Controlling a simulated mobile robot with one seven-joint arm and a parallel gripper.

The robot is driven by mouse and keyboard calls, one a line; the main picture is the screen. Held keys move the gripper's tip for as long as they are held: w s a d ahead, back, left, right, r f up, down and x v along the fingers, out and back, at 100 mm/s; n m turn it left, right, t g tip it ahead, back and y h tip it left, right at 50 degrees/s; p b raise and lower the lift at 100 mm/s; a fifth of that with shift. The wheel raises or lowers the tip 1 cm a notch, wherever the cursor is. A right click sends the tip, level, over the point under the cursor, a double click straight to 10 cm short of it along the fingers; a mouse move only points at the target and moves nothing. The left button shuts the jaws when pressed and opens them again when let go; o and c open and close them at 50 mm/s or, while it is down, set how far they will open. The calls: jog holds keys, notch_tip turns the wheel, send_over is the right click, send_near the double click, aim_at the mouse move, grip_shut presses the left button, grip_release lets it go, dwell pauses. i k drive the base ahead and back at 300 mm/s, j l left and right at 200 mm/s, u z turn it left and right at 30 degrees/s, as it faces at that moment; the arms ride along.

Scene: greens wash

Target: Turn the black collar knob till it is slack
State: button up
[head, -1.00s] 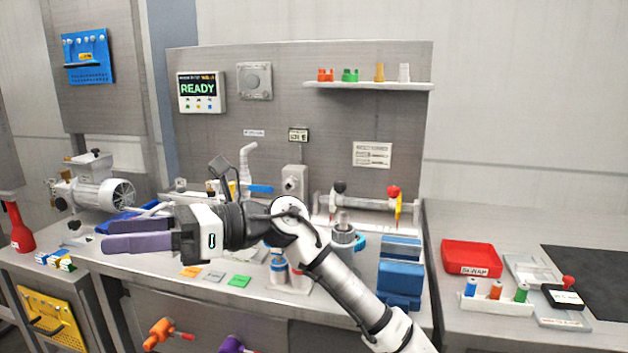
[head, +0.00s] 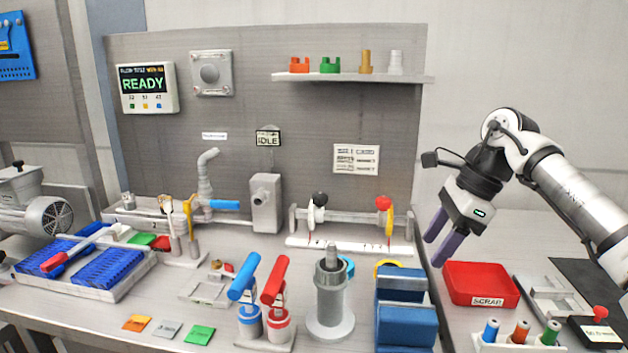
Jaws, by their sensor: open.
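A round black knob (head: 320,199) sits on top of a white collar on a horizontal rail (head: 350,217) at the back of the bench. A red knob (head: 383,202) sits on a second collar farther right on the same rail. A thin pointer hangs below the black knob's collar toward a white scale strip (head: 350,245). My gripper (head: 438,246) is open and empty, with its purple fingers pointing down and left. It is to the right of the rail, well apart from both knobs. I cannot tell how tight the black knob is.
A grey post (head: 331,290) and blue blocks (head: 407,322) stand in front of the rail. Red and blue-handled tools (head: 273,281) stand left of the post. A red scrap tray (head: 482,284) lies below and right of my gripper. A shelf (head: 352,78) juts above the rail.

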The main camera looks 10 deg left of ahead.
aim_at(319, 199)
jog(key=i+j, duration=0.25)
jog(key=i, duration=0.15)
jog(key=i+j, duration=0.3)
jog(key=i, duration=0.15)
